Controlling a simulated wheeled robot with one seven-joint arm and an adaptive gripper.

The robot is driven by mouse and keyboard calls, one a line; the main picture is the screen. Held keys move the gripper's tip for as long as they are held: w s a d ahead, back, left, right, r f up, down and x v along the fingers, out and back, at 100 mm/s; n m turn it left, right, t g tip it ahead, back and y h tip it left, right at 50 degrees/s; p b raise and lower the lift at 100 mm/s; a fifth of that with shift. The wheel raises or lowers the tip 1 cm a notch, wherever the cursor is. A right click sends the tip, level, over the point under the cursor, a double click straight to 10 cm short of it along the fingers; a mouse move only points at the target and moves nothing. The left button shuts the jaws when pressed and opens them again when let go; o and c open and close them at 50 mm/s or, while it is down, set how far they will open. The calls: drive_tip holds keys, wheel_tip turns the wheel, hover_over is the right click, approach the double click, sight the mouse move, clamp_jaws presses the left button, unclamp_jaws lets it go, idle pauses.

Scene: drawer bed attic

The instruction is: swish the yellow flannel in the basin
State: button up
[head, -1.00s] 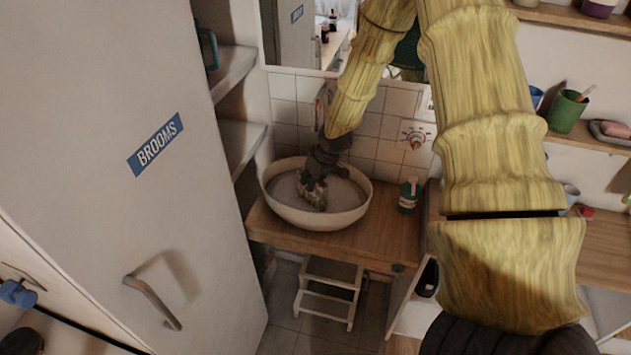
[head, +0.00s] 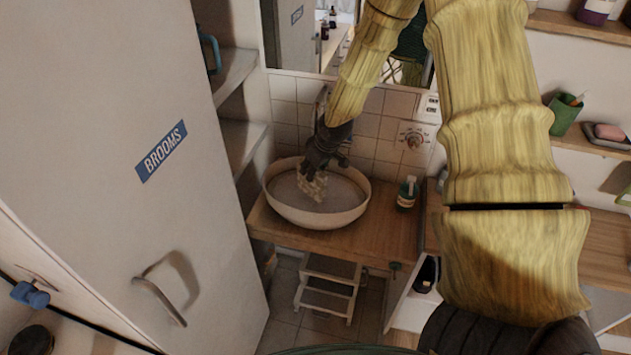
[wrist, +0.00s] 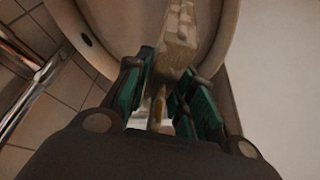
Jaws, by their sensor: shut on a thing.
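The pale yellow flannel (head: 314,188) hangs from my gripper (head: 315,174) over the middle of the round white basin (head: 318,219) in the head view. My gripper is shut on its upper part. In the wrist view the flannel (wrist: 178,32) extends out between the green-padded fingers (wrist: 165,88), with the basin (wrist: 222,38) around it. The flannel's lower end is inside the basin's outline. I cannot tell whether it touches the surface in there.
The basin stands on a wooden counter (head: 382,232) against white tiles. A dark bottle with a pale label (head: 406,195) stands just right of it. A tall cabinet marked BROOMS (head: 115,130) fills the left. A step stool (head: 327,290) is below the counter.

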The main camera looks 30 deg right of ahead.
drive_tip(key=shift+r+p, duration=1.6)
drive_tip(key=shift+r, duration=0.75)
drive_tip(key=shift+a+f, duration=0.1)
drive_tip(key=shift+a, duration=0.05)
idle(1.4)
